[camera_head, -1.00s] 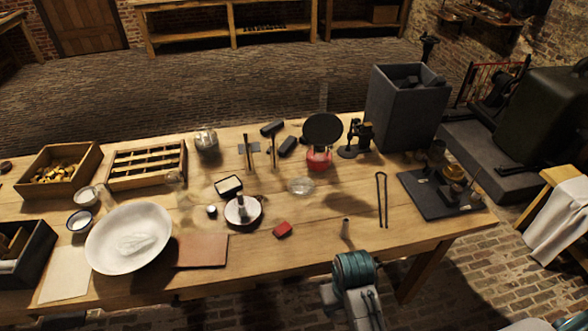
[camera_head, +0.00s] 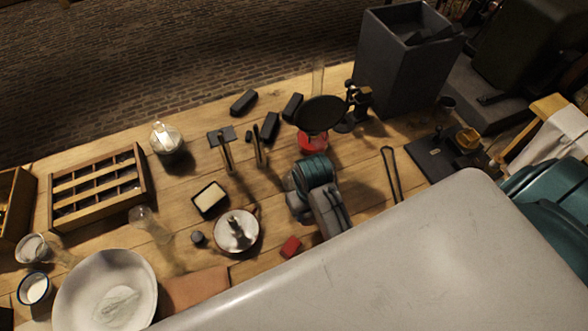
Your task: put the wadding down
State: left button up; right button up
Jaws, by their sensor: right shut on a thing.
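My right gripper (camera_head: 312,172) is above the middle of the table, just in front of the red-based stand with the black round plate. I see it from above and behind, and its fingertips are hidden. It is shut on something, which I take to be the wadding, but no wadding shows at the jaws. A whitish, soft-looking heap (camera_head: 117,303) lies in the big white bowl (camera_head: 72,290) at the lower left; I cannot tell what it is. My left gripper is not in view.
A white dish (camera_head: 248,243) with a dark piece, a red block (camera_head: 291,246) and a small black-rimmed tray (camera_head: 210,199) lie left of the hand. The black-topped stand (camera_head: 320,114) is close behind. Tongs (camera_head: 391,175) lie to the right. A large grey surface covers the front.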

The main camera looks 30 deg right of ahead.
jog(key=w+d+p, duration=0.1)
jog(key=w, duration=0.3)
jog(key=w+d+p, duration=0.1)
jog(key=w, duration=0.3)
jog(key=w+d+f+p, duration=0.1)
jog(key=w, duration=0.3)
jog(key=shift+w+d+p, duration=0.25)
jog(key=shift+d+p, duration=0.15)
jog(key=shift+w+d+f, duration=0.1)
jog(key=shift+w+d, duration=0.05)
jog(key=shift+w, duration=0.35)
notch_tip(320, 180, down, 3)
jog(key=shift+r+p, duration=0.2)
jog(key=shift+p, duration=0.75)
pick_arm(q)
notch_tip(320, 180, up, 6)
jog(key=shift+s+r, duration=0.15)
pick_arm(e)
jog(key=shift+f, duration=0.5)
jog(key=shift+f, duration=0.1)
jog(key=o, duration=1)
